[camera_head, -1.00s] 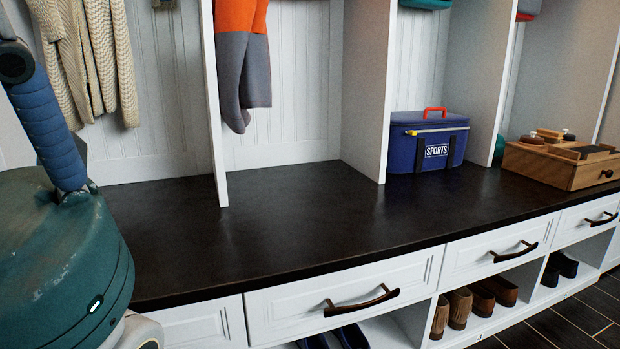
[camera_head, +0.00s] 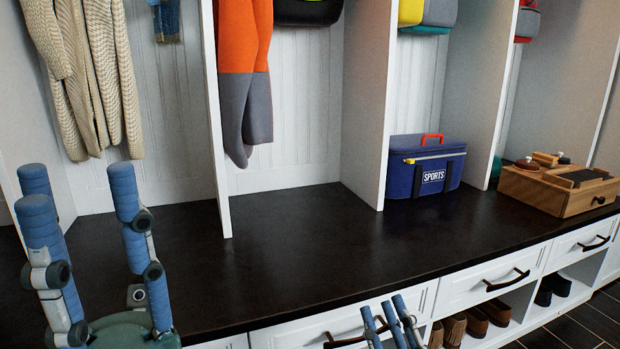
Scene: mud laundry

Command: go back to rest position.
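My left gripper (camera_head: 82,185) is at the lower left, in front of the dark bench top. Its blue padded fingers point up and stand apart with nothing between them. Its teal palm shows at the bottom edge. My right gripper (camera_head: 383,308) shows small at the bottom, right of centre, in front of the white drawer fronts. Its blue fingers point up, with a gap between them and nothing visible in it. Its palm is cut off by the frame.
A dark bench top (camera_head: 300,240) runs across, its middle bare. A blue sports cooler (camera_head: 425,172) and a wooden box (camera_head: 560,190) stand to the right. A cream cardigan (camera_head: 85,75) and an orange-grey garment (camera_head: 245,80) hang behind. Shoes (camera_head: 492,312) sit below.

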